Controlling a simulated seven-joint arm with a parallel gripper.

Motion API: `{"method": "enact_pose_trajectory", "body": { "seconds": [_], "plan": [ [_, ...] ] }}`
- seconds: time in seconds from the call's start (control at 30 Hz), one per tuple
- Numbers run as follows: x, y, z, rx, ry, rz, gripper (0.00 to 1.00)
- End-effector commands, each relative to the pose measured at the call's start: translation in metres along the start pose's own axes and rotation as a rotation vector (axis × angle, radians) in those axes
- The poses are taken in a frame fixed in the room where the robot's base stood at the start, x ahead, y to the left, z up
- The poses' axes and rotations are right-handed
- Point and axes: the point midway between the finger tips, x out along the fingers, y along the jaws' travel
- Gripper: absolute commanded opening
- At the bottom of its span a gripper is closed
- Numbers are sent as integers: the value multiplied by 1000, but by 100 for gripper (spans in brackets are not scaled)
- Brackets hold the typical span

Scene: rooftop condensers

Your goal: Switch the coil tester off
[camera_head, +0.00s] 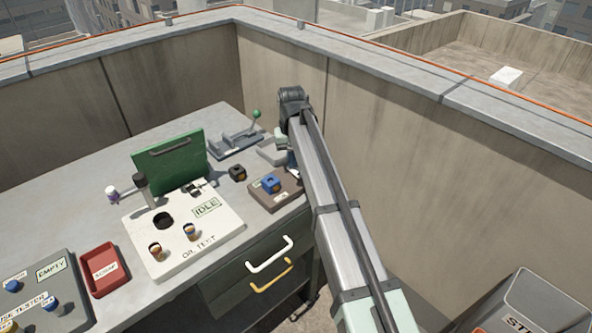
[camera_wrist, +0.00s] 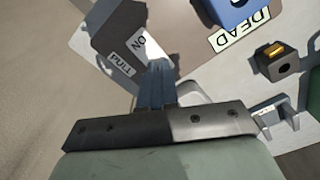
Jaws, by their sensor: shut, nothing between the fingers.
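The coil tester (camera_head: 285,199) is a brown-grey plate at the right end of the bench, with a blue block (camera_head: 271,184) on it. In the wrist view the plate (camera_wrist: 190,55) carries a DEAD label (camera_wrist: 240,30), and the blue block (camera_wrist: 236,8) is cut off at the top edge. A dark grey housing (camera_wrist: 110,35) beside it has a white label reading ON and PULL (camera_wrist: 127,58), upside down. My gripper (camera_wrist: 158,70) is shut and empty, its fingertips close to the label's edge; contact cannot be told. In the head view my arm hides the fingertips and part of the tester.
A black block (camera_head: 237,173) stands left of the tester. Behind are a green-knobbed lever clamp (camera_head: 240,137) and a concrete parapet (camera_head: 365,130).

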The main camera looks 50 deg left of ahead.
Motion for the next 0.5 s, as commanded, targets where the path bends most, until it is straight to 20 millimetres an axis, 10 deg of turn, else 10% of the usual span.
{"method": "enact_pose_trajectory", "body": {
  "seconds": [0.5],
  "plan": [
    [6, 0, 1, 0, -2, 0, 0]
  ]
}}
